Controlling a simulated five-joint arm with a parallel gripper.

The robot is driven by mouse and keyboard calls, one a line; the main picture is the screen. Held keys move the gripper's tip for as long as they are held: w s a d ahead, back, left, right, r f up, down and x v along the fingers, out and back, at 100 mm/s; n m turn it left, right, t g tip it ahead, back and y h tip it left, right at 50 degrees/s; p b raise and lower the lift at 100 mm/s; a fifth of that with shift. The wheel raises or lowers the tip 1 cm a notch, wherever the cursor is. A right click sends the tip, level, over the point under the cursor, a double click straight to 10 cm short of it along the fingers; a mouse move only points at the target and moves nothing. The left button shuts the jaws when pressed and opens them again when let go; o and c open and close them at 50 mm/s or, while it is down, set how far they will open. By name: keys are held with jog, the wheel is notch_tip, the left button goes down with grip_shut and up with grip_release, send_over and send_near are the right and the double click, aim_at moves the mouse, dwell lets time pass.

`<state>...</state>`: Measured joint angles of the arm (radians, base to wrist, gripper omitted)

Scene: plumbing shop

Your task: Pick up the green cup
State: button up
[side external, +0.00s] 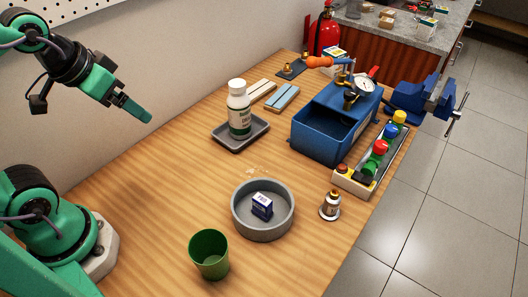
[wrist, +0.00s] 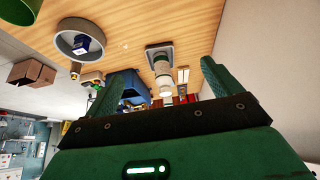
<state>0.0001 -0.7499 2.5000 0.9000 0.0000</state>
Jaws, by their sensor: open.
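The green cup (side external: 209,256) stands upright and open on the wooden table at the front, left of the round grey dish. In the wrist view a green cup edge (wrist: 22,10) shows cut off in the top left corner. My gripper (side external: 146,114) is in the air at the upper left, well away from the cup, above the back of the table. In the wrist view its two green fingers are spread apart, with nothing between them (wrist: 160,72).
A round grey dish (side external: 240,222) holds a small blue box (side external: 262,206). A white bottle (side external: 239,108) stands on a grey tray (side external: 219,139). The table's left middle is clear.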

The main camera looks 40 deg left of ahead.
jog(key=m+g, duration=0.2)
jog(key=g, duration=0.4)
send_over(210, 252)
jog(key=s+d, duration=0.2)
notch_tip(210, 252, down, 12)
jog(key=shift+w+d+f, duration=0.1)
jog(key=shift+w+f, duration=0.05)
jog(key=shift+f, duration=0.6)
jog(key=shift+w+f, duration=0.1)
jog(key=shift+f, duration=0.65)
jog(key=shift+f, duration=0.15)
jog(key=shift+f, duration=2.45)
jog(key=shift+c, duration=0.2)
jog(key=c, duration=1)
